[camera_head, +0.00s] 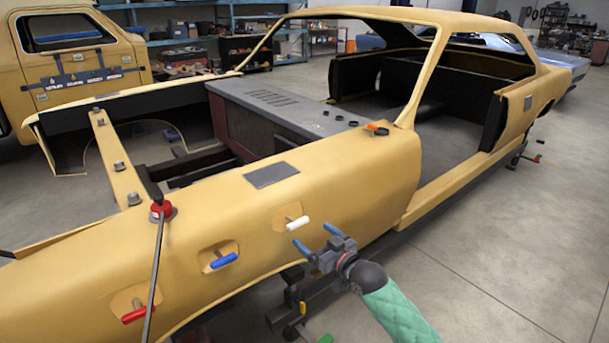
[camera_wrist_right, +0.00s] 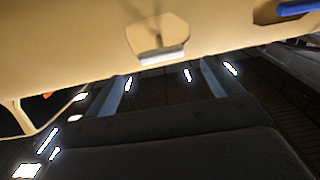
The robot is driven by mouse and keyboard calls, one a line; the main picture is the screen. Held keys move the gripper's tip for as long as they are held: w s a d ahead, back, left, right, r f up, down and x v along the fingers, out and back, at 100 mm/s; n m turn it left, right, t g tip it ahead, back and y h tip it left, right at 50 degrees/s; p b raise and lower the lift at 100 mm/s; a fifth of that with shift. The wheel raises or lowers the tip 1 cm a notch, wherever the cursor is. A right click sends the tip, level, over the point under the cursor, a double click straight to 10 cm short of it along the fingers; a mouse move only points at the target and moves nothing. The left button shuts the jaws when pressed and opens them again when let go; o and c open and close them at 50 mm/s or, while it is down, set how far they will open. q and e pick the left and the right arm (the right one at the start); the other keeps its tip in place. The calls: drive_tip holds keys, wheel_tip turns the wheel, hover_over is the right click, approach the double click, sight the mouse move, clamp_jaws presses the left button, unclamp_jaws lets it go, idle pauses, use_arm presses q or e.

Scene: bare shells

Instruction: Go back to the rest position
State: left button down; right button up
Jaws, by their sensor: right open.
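My right gripper (camera_head: 312,235) has its two blue fingers apart, with nothing between them. It is beside the yellow car body's side panel (camera_head: 360,180), just below and right of the white-handled lever (camera_head: 298,223); a small gap shows. In the right wrist view its fingers (camera_wrist_right: 165,88) are spread, and the white lever (camera_wrist_right: 162,57) lies ahead of them on its tan plate. My left gripper is not in view.
A blue lever (camera_head: 223,261) and a red lever (camera_head: 134,315) sit further left on the panel. A thin rod (camera_head: 155,275) rises to a red knob (camera_head: 161,210). Stands lie under the body. Clear concrete floor (camera_head: 510,250) spreads to the right.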

drive_tip(key=w+d+f+g+h, duration=0.25)
drive_tip(key=d+f+h, duration=0.4)
drive_tip(key=f, duration=0.45)
drive_tip(key=s+d+f+m+g+h, duration=0.1)
drive_tip(key=s+d+f+g, duration=0.15)
drive_tip(key=s+f, duration=0.45)
drive_tip(key=s+d+f+m+g+h, duration=0.2)
drive_tip(key=d+f, duration=0.2)
drive_tip(key=f, duration=0.7)
drive_tip(key=s+f+m+g, duration=0.1)
drive_tip(key=s+f+g, duration=0.2)
drive_tip(key=s+f, duration=1.45)
drive_tip(key=s+a+f+g, duration=0.1)
drive_tip(key=s+f, duration=0.2)
drive_tip(key=s, duration=0.8)
drive_tip(key=s+a+f+m+g, duration=0.1)
drive_tip(key=s+f+g, duration=0.1)
drive_tip(key=s, duration=0.8)
drive_tip(key=shift+s+f, duration=0.4)
drive_tip(key=shift+f, duration=0.45)
